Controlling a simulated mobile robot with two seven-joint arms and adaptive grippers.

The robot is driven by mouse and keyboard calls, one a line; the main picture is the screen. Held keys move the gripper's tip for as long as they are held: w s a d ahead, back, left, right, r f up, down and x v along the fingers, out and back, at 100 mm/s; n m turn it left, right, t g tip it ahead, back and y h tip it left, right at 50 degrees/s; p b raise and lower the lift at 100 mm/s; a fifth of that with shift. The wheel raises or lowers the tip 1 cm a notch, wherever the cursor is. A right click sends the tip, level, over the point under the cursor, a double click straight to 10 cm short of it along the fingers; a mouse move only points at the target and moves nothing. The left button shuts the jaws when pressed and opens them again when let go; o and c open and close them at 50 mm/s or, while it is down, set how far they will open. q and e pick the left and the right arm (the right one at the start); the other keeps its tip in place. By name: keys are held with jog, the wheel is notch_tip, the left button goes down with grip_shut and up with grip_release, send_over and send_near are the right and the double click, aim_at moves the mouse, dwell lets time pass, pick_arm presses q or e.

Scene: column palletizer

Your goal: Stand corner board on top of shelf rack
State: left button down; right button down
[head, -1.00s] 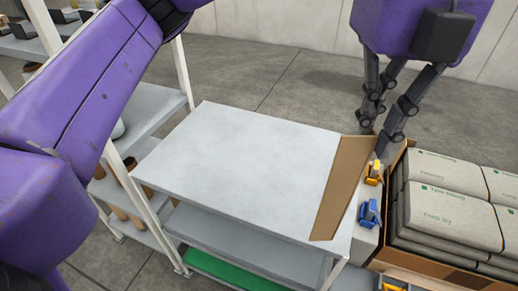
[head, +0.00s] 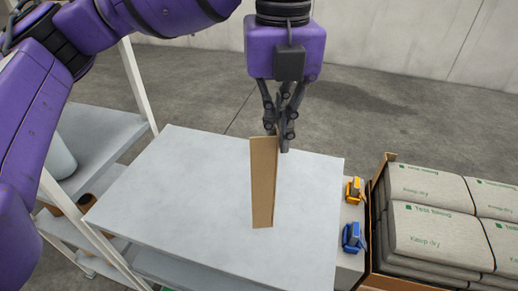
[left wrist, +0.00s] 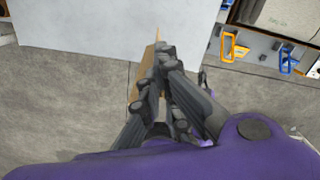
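The corner board (head: 262,185) is a long, narrow brown strip with a folded edge. In the head view it is over the middle of the grey shelf rack top (head: 180,185). My left gripper (head: 280,145) is shut on its far end. I cannot tell whether its near end touches the rack top. In the left wrist view, the fingers (left wrist: 160,60) hide most of the board (left wrist: 138,85), and the rack top (left wrist: 85,25) lies beyond. My right gripper is not in view.
An open carton (head: 376,205) of stacked grey bags (head: 435,225) stands at the right. An orange item (head: 354,189) and a blue item (head: 352,237) sit between it and the rack. White-posted shelving (head: 95,240) stands at the left. The rack top is otherwise clear.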

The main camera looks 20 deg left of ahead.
aim_at(262, 183)
pick_arm(q)
jog(key=a+f, duration=0.1)
jog(key=f, duration=0.1)
jog(key=w+a+f, duration=0.1)
jog(key=f, duration=0.1)
jog(key=a+f, duration=0.1)
jog(key=f, duration=0.2)
jog(key=shift+w+f, duration=0.1)
jog(key=shift+w, duration=0.25)
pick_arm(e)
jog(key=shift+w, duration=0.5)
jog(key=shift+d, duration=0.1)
pick_arm(q)
jog(key=shift+f, duration=0.15)
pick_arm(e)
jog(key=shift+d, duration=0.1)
pick_arm(q)
jog(key=c, duration=2)
grip_release()
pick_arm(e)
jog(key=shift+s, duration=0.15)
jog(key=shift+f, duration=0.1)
